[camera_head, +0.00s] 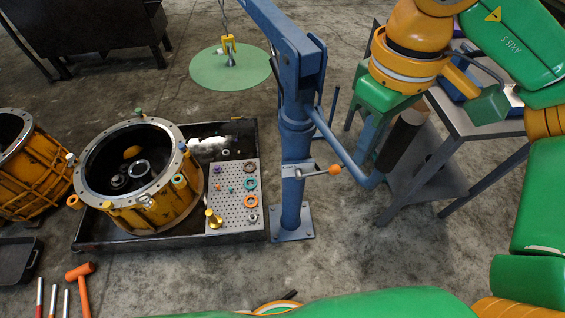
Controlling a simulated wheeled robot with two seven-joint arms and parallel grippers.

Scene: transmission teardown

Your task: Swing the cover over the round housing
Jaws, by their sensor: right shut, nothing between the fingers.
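The round housing (183,196) is a yellow drum with a grey bolted rim, open at the top, with dark parts inside. It stands upright in a black tray. The cover appears to be the flat green disc (209,77) beneath the yellow hook (229,47) of the blue crane (293,150). It is behind and to the right of the housing, not over it; its height is unclear. My right gripper (372,135) is shut and empty, beside the crane's blue side bar (347,158); contact is unclear. My left gripper is not in view.
The black tray (95,233) also holds a perforated plate (229,218) with small rings and parts. An orange-knobbed lever (334,171) sticks out from the crane post. A grey table (450,122) is at right. A second yellow housing (35,172) and orange mallet (81,280) are at left.

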